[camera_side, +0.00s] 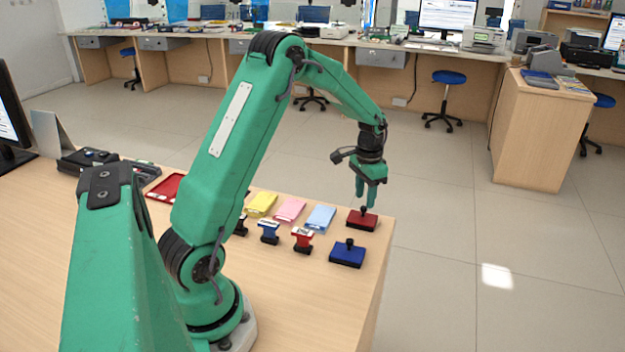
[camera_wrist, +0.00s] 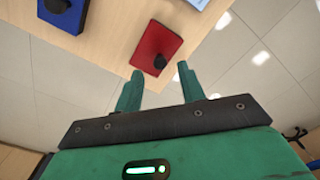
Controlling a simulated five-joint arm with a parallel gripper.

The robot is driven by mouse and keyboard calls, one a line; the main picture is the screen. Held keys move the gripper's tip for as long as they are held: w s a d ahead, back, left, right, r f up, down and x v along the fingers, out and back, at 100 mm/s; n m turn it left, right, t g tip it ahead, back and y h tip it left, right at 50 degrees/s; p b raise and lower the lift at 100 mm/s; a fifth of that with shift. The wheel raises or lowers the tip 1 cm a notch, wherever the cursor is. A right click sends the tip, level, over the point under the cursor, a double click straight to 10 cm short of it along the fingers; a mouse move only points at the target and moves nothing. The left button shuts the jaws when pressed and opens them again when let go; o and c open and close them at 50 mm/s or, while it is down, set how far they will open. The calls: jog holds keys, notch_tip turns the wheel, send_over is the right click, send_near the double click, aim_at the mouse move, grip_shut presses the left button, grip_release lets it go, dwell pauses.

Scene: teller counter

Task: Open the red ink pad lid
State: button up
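My gripper (camera_side: 366,201) points down above the red pad in the side view. In the wrist view, my gripper (camera_wrist: 159,70) has its two green fingers apart with nothing held between them. From the side, I cannot tell the exact gap between fingertips and knob.
A blue ink pad (camera_side: 347,254) with a black knob sits in front of the red one. Red (camera_side: 303,240) and blue (camera_side: 269,232) stamps stand to its left. Blue (camera_side: 320,218), pink (camera_side: 290,210) and yellow (camera_side: 261,204) pads lie behind them. The counter's right edge is close.

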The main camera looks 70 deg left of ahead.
aim_at(363, 214)
jog(key=shift+f, duration=1.5)
grip_shut()
